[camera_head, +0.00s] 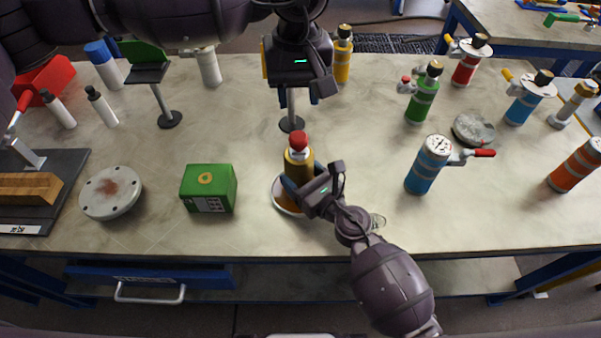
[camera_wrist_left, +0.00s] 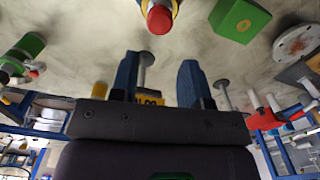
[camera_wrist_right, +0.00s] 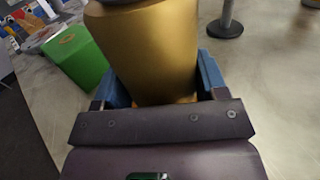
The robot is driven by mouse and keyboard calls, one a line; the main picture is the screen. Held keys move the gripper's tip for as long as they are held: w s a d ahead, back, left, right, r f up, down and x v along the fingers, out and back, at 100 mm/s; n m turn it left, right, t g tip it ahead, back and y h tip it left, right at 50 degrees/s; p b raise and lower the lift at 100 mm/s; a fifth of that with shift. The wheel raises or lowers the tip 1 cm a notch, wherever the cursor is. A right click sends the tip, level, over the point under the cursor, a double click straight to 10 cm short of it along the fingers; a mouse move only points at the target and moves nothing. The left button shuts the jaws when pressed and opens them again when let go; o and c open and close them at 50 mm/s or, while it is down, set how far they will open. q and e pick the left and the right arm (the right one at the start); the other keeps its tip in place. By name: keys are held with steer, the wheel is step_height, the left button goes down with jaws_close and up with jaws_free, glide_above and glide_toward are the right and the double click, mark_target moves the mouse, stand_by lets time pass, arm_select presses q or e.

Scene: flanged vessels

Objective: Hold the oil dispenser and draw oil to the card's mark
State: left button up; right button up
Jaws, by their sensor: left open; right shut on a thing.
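The oil dispenser (camera_head: 298,161) has a gold body and a red top and stands upright over a pale round dish (camera_head: 280,200) in the middle of the table. My right gripper (camera_head: 299,189) is shut on its lower body. The gold body (camera_wrist_right: 155,50) fills the space between the fingers in the right wrist view. My left gripper (camera_head: 302,96) is open behind the dispenser, apart from it. In the left wrist view a yellow card (camera_wrist_left: 150,97) with partly hidden black marks shows beyond the fingers, by a grey post. The head view mostly hides this card. The red top (camera_wrist_left: 159,19) shows too.
A green box (camera_head: 208,188) and a grey flanged disc (camera_head: 110,192) lie left of the dispenser. A blue vessel (camera_head: 428,165) with a red handle and several other vessels stand at right.

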mark_target(299, 136)
stand_by(0.3)
arm_select(q)
steer(key=o, duration=0.4)
steer(key=shift+r, duration=0.1)
step_height(299, 136, down, 10)
steer(key=n, duration=0.6)
stand_by(0.4)
